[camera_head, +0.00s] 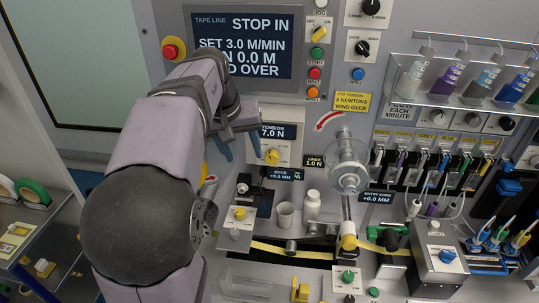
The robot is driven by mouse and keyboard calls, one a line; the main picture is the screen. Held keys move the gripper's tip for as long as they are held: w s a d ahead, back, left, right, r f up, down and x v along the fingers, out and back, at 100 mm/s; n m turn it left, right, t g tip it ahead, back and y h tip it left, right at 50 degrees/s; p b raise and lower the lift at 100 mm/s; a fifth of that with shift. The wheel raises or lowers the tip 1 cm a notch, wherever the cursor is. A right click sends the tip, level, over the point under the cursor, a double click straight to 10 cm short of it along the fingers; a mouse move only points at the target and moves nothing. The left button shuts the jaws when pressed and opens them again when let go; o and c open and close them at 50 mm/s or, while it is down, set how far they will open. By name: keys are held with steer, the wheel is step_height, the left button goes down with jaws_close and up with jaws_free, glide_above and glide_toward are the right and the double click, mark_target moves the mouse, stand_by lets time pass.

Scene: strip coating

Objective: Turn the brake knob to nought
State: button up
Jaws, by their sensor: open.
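A yellow knob (270,157) sits on a pale panel just below a dark display (277,133) reading "TENSION 7.0 N". It appears to be the brake knob, but its scale is too small to read. My gripper (240,147) is open, with two blue fingertips, one on each side of a gap. It is just left of the yellow knob. The right fingertip is close to the knob, and I cannot tell whether it touches. Nothing shows between the fingers. My arm hides the area left of the panel.
A clear reel (347,177) stands right of the knob. A red button (172,48) is at upper left. A screen (240,45) reads "STOP IN". Bottles (451,79) line a right shelf.

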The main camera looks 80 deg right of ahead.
steer(key=m, duration=0.2)
glide_toward(271, 158)
steer(key=f, duration=0.2)
steer(key=shift+h, duration=0.3)
steer(key=shift+p+x, duration=0.75)
steer(key=shift+x, duration=2.75)
steer(key=shift+s+d+r, duration=0.1)
steer(key=shift+c, duration=0.6)
steer(key=c, duration=0.9)
